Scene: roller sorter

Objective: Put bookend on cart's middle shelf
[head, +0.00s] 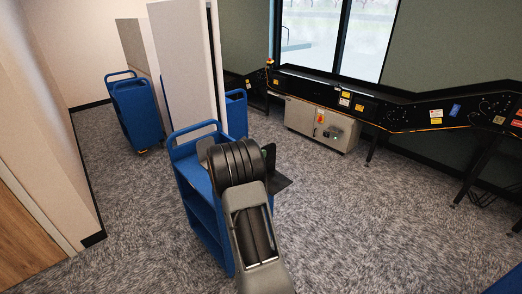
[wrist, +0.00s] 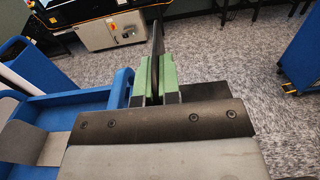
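The bookend (head: 282,184) is a thin black L-shaped plate. In the wrist view its upright plate (wrist: 156,45) stands between the green finger pads of my gripper (wrist: 156,82), which is shut on it. A dark flat part reaches right of the fingers. In the head view my gripper (head: 269,158) is at the right side of the blue cart (head: 184,148), at about top-shelf height. The cart's lower shelves show at its near left side, partly hidden by my arm. The cart's top also shows at left in the wrist view (wrist: 60,104).
Another blue cart (head: 138,112) stands at the back left beside white panels (head: 184,60). A black roller conveyor (head: 385,107) with a grey control box (head: 318,124) runs along the far wall. Carpet right of the cart is clear.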

